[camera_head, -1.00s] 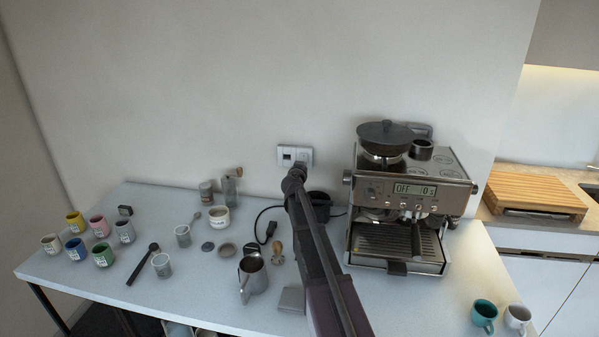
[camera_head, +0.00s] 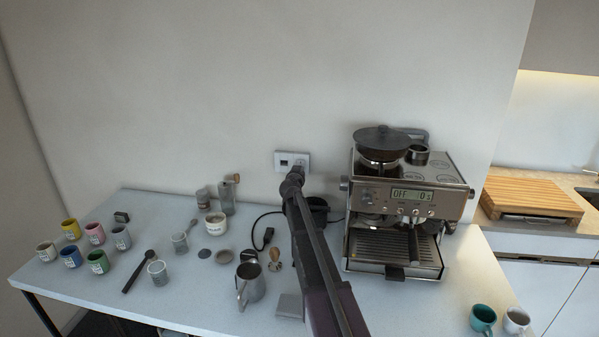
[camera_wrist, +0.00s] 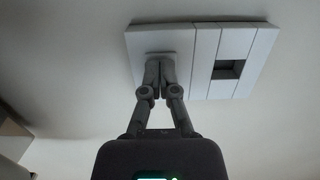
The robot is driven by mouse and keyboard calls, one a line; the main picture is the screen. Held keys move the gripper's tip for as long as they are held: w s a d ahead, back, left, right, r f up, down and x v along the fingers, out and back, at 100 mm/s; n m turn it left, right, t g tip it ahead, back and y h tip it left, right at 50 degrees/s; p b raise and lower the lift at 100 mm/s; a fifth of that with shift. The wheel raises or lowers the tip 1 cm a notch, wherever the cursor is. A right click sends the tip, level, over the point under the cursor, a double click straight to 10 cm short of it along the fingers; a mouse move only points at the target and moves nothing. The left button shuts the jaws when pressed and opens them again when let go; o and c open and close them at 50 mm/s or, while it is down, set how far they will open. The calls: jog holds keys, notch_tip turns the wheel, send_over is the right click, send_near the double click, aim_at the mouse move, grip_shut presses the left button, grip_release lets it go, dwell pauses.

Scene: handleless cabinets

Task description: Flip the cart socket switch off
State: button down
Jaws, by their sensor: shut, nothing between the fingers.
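The white wall socket plate (camera_head: 282,159) is on the wall behind the table, left of the coffee machine. In the wrist view the plate (camera_wrist: 205,60) shows a grey left part and a right part of narrow panels with a small dark square opening (camera_wrist: 228,69). My gripper (camera_wrist: 158,66) is shut and empty. Its fingertips are in front of the plate's left part and hide some of it; I cannot tell whether they touch it. In the head view my gripper (camera_head: 298,170) overlaps the plate's lower right. The switch position cannot be made out.
The coffee machine (camera_head: 405,215) stands right of my arm, its display reading OFF. A metal pitcher (camera_head: 251,284), a black cable plug (camera_head: 265,238) and several cups and jars are left of my arm. The wall around the plate is clear.

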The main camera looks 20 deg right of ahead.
jog(key=s+a+f+b, duration=0.1)
jog(key=s+a, duration=0.6)
jog(key=s, duration=0.4)
jog(key=shift+s+a+f+b, duration=0.25)
jog(key=shift+a+f+b, duration=0.1)
jog(key=shift+a+f, duration=0.05)
jog(key=shift+r, duration=0.1)
